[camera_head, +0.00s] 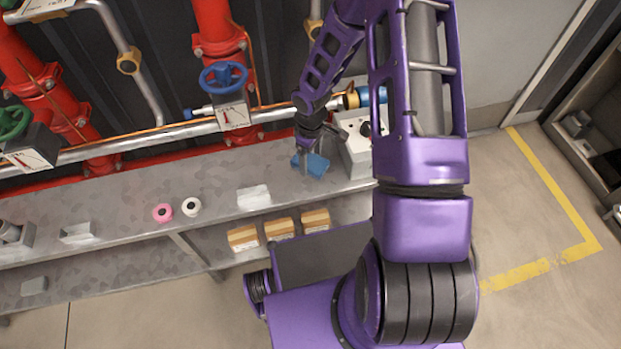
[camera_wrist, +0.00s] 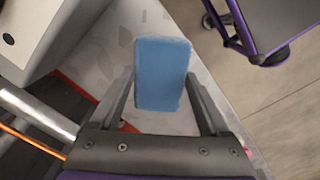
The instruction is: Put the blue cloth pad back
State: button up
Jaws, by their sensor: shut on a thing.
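The blue cloth pad (camera_head: 316,166) is at the right part of the grey bench, beside the light grey control box. It is a flat blue block with slightly rough edges, and it also shows in the wrist view (camera_wrist: 162,72). My gripper (camera_head: 306,160) reaches down to the pad from above. In the wrist view the two fingers (camera_wrist: 160,95) stand on either side of the pad and are shut on it. The pad covers the bench right behind it, so I cannot tell whether it touches the surface.
The grey bench (camera_head: 120,200) runs along red pipes. The control box (camera_head: 358,150) stands close on the right. A white block (camera_head: 253,197), a white roll (camera_head: 191,207) and a pink roll (camera_head: 162,212) are to the left. Cardboard boxes (camera_head: 279,229) sit on the lower shelf.

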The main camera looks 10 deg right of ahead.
aim_at(311, 161)
notch_tip(311, 161, down, 8)
jog(key=shift+f+b, duration=0.15)
jog(key=shift+b, duration=0.25)
jog(key=o, duration=1)
notch_tip(311, 161, up, 12)
jog(key=shift+r+p, duration=0.1)
jog(key=shift+p, duration=0.75)
